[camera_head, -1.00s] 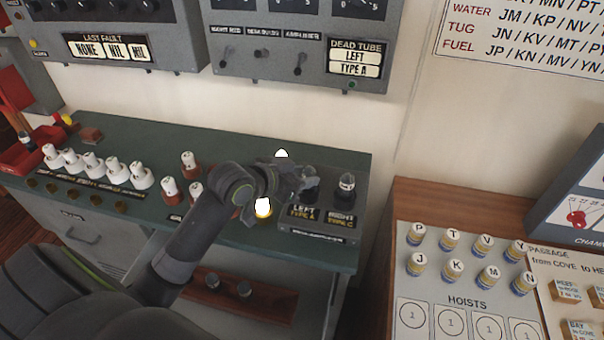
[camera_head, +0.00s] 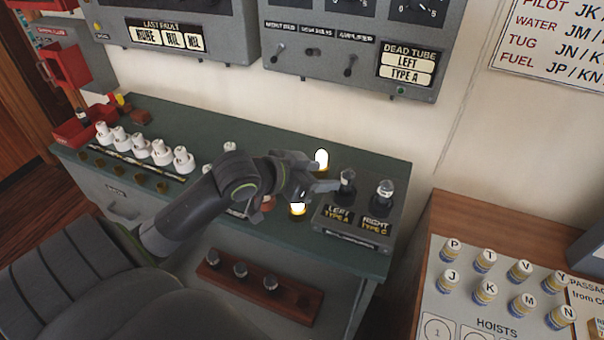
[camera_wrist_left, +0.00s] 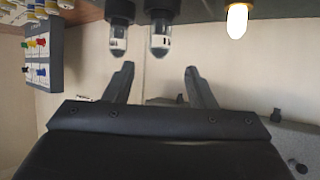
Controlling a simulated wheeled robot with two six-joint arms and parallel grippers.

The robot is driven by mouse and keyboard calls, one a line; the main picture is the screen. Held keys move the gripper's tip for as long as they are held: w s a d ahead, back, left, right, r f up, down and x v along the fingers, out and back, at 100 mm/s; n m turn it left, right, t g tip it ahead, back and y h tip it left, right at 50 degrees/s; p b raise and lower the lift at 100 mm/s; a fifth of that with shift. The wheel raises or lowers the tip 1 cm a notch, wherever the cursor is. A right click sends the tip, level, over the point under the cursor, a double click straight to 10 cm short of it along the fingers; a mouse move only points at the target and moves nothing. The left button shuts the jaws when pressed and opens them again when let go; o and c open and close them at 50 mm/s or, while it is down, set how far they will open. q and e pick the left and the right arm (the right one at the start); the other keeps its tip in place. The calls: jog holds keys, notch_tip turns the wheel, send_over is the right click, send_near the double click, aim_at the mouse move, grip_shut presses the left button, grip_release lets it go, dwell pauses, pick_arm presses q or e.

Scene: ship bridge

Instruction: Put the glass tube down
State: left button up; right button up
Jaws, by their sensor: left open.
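One glass tube (camera_head: 347,183) with a dark base stands upright in the socket labelled LEFT TYPE A on the grey tube panel (camera_head: 331,232). A second tube (camera_head: 385,193) stands in the RIGHT TYPE C socket. My left gripper (camera_head: 319,178) is open and empty, just left of the left tube and apart from it. The left wrist view appears upside down. There the left tube (camera_wrist_left: 160,36) hangs beyond the gap between the open fingers (camera_wrist_left: 159,68), with the other tube (camera_wrist_left: 120,32) to its side. My right gripper is not in view.
Two lit lamps, one behind (camera_head: 321,158) and one in front (camera_head: 298,209), stand close to the gripper. A wooden rack (camera_head: 222,279) below the console holds several tubes, with an empty-looking spot at its right end. White-topped pegs (camera_head: 140,144) line the console's left side.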

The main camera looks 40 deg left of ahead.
pick_arm(q)
jog(key=shift+v, duration=2.45)
jog(key=shift+s, duration=0.1)
